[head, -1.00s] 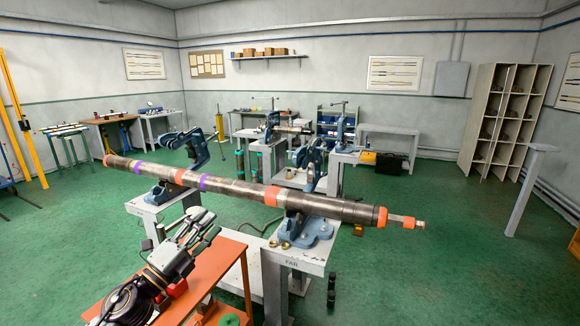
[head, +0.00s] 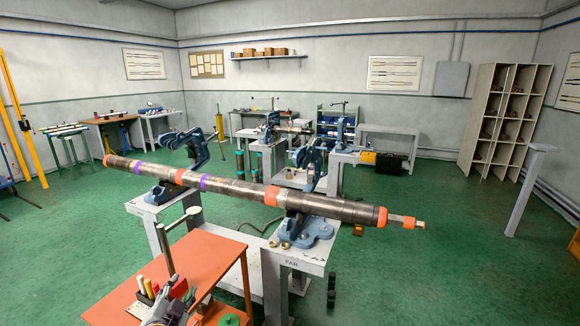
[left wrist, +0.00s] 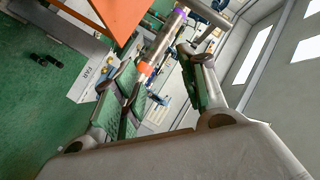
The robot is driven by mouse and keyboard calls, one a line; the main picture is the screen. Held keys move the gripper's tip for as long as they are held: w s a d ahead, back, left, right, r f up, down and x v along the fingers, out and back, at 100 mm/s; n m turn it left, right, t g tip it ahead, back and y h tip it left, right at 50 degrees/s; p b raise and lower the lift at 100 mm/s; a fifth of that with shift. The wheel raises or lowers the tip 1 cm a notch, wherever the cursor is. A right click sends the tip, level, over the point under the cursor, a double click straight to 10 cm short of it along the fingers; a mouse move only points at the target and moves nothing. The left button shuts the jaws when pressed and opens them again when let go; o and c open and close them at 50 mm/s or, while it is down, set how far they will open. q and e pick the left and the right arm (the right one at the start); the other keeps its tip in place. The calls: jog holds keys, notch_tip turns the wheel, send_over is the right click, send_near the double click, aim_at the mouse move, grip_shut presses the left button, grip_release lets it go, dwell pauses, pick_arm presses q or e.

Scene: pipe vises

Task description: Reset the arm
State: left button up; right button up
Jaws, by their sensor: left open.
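My left gripper (left wrist: 157,60) is open and empty in the left wrist view, its two fingers spread apart. A long pipe (head: 238,190) with orange and purple bands lies across two blue pipe vises, the near one (head: 305,231) on a stand marked FAR. The pipe also shows beyond the fingers in the left wrist view (left wrist: 162,40), apart from them. My right gripper is not in view.
The orange table (head: 205,262) at the lower left carries a post and several coloured handles (head: 148,287). More benches and vises stand at the back, with a shelving rack (head: 506,115) at the right. The green floor (head: 440,260) on the right is largely clear.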

pick_arm(q)
jog(key=s+d+f+n+g+h, duration=0.1)
jog(key=s+d+f+n+g, duration=0.25)
jog(key=s+f+g, duration=0.55)
jog(key=s+d+f+n+g+h, duration=0.2)
jog(key=s+d+f, duration=0.2)
jog(key=s+f, duration=0.55)
jog(key=s+f+g, duration=0.1)
jog(key=s+f, duration=0.2)
jog(key=f, duration=1.3)
jog(key=s+f+g, duration=0.1)
jog(key=s+f, duration=0.2)
jog(key=f, duration=1.2)
jog(key=s+a+f, duration=0.2)
jog(key=s+f, duration=0.7)
jog(key=s, duration=0.1)
jog(key=s+a+f+m, duration=0.1)
jog(key=s+a+f, duration=0.2)
jog(key=s+f, duration=0.7)
jog(key=shift+s+a+g+y, duration=0.3)
jog(key=shift+s+a+g, duration=0.1)
jog(key=shift+s, duration=0.35)
jog(key=shift+o, duration=0.3)
jog(key=shift+f, duration=0.1)
